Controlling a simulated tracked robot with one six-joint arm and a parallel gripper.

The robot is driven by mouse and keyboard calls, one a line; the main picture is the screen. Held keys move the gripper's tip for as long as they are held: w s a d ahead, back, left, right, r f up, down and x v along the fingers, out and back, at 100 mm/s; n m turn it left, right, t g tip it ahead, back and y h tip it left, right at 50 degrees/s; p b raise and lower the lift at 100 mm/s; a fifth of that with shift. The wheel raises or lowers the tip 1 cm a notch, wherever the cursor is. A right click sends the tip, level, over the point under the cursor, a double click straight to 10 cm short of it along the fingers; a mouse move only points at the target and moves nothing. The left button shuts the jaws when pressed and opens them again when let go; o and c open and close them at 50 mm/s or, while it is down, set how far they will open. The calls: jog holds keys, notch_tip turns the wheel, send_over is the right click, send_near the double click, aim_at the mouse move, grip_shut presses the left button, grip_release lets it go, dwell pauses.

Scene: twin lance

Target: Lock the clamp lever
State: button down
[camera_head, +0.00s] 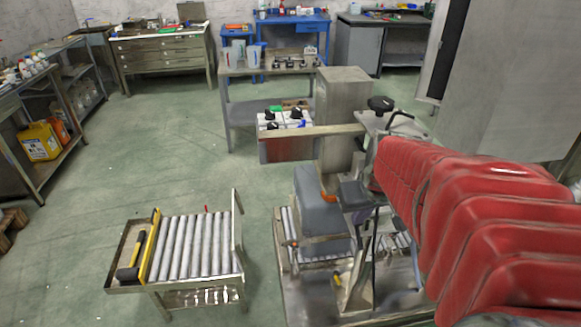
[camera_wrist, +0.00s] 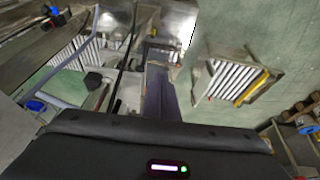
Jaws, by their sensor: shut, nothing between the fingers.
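I cannot pick out the clamp lever for certain. A thin dark rod (camera_head: 373,245) stands up from the machine in the middle of the head view; a similar rod (camera_wrist: 128,55) shows in the wrist view. A small orange part (camera_head: 328,198) sits against the grey housing (camera_head: 320,220) beside it. My red-sleeved arm comes in from the right. My gripper (camera_head: 352,195), dark and small, appears at its end, close to the housing and above the machine bed. It is shut and empty. The fingertips are hard to make out, and I cannot tell whether they touch anything.
A roller cart (camera_head: 238,262) with a yellow bar stands left of the machine, with floor between. A tall grey post (camera_head: 343,100) and a horizontal beam (camera_head: 300,133) stand behind the gripper. A black handwheel (camera_head: 380,103) is near my arm.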

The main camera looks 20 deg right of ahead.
jog(key=d, duration=0.1)
jog(key=d+f, duration=0.1)
jog(key=d, duration=0.1)
jog(key=shift+s+d, duration=0.2)
jog(key=shift+f, duration=0.15)
send_over(359, 240)
jog(key=s+a, duration=0.1)
jog(key=s, duration=0.1)
jog(key=f, duration=1.1)
jog(key=shift+w, duration=0.25)
jog(key=shift+x, duration=0.95)
jog(key=shift+s+d, duration=0.1)
jog(key=shift+s, duration=0.05)
